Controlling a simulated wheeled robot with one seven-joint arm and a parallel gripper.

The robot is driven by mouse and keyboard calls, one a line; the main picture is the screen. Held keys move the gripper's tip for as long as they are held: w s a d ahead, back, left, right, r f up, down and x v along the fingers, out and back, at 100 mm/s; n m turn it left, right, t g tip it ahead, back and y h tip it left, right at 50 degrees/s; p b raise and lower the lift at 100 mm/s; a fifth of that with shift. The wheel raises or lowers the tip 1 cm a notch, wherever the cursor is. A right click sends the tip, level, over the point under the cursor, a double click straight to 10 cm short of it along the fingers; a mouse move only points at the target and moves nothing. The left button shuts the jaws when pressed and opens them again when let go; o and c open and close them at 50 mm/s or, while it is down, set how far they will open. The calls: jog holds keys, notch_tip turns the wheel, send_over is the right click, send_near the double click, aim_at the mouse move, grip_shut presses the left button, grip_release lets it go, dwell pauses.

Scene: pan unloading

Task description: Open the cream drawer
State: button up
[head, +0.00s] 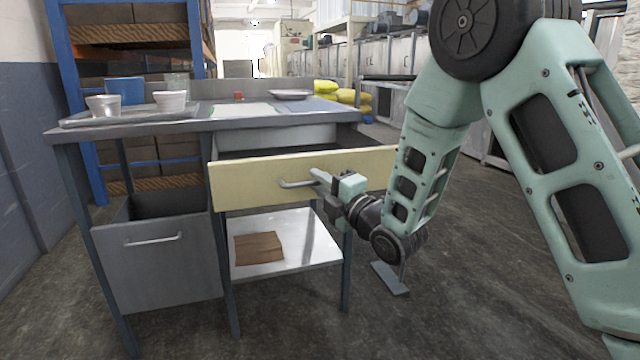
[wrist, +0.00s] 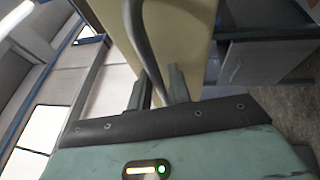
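The cream drawer (head: 245,185) is under the workbench top and stands pulled out, its front forward of the bench with the inside partly showing behind it. Its metal bar handle (head: 292,184) is on the front panel. My gripper (head: 320,180) is at the right part of this handle. In the wrist view the handle (wrist: 142,40) runs down between the two fingers of my gripper (wrist: 160,92), which are closed around it. The cream front (wrist: 185,35) shows just behind the handle there. The right end of the handle is hidden by my gripper in the head view.
A grey drawer (head: 155,262) at lower left also stands out, open at the top. A lower shelf (head: 305,240) holds a brown piece (head: 258,248). On the bench top are a tray (head: 140,117) with cups and a plate (head: 290,94).

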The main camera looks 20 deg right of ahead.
jog(key=p+v, duration=1.5)
jog(key=v, duration=0.2)
jog(key=shift+s, duration=0.2)
dwell(0.4)
jog(key=shift+d+f, duration=0.1)
dwell(0.4)
